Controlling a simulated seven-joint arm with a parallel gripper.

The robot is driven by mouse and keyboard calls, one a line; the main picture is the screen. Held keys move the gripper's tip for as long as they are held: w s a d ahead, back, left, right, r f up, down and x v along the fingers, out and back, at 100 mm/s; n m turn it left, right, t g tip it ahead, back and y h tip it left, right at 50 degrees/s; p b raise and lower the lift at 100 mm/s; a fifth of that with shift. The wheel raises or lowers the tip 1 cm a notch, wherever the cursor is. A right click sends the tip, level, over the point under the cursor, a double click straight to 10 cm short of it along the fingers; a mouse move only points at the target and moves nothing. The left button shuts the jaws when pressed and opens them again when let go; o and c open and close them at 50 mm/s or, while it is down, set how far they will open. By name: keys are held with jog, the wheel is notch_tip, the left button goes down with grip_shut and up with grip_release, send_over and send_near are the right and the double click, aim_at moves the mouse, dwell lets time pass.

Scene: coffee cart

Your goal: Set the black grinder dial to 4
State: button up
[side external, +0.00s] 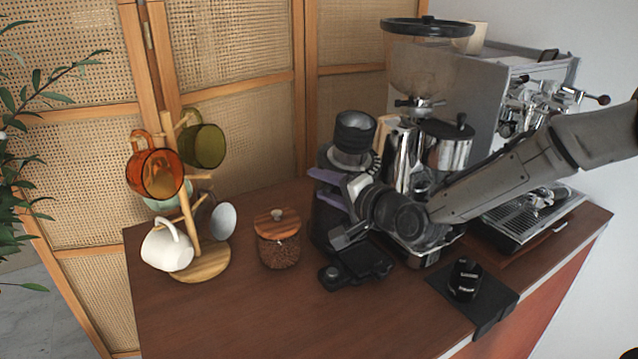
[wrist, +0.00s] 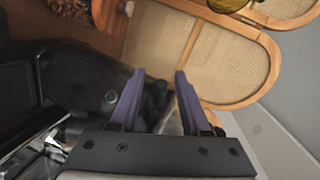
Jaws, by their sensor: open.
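The black grinder (side external: 327,215) stands on the brown counter, left of the espresso machine. It has a dark ribbed cylinder (side external: 355,133) on top and a ring with pale marks at its collar (side external: 376,163). My gripper (side external: 332,177) is at the grinder's upper body, below the ribbed cylinder; its purple fingers partly hide the grinder. In the wrist view my gripper (wrist: 160,73) is open, with a dark blurred shape between the fingers. A black body (wrist: 80,85), apparently the grinder, fills the left there. No dial numbers are readable, and I cannot tell whether the fingers touch the dial.
A mug tree (side external: 190,215) with several mugs and a bean jar (side external: 279,246) stand to the left. A black scale-like item (side external: 357,270) lies in front. The espresso machine (side external: 525,110) is right; a black tamper (side external: 464,278) sits on a mat. The front left counter is clear.

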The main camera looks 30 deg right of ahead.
jog(key=shift+x, duration=0.85)
grip_shut()
dwell(0.9)
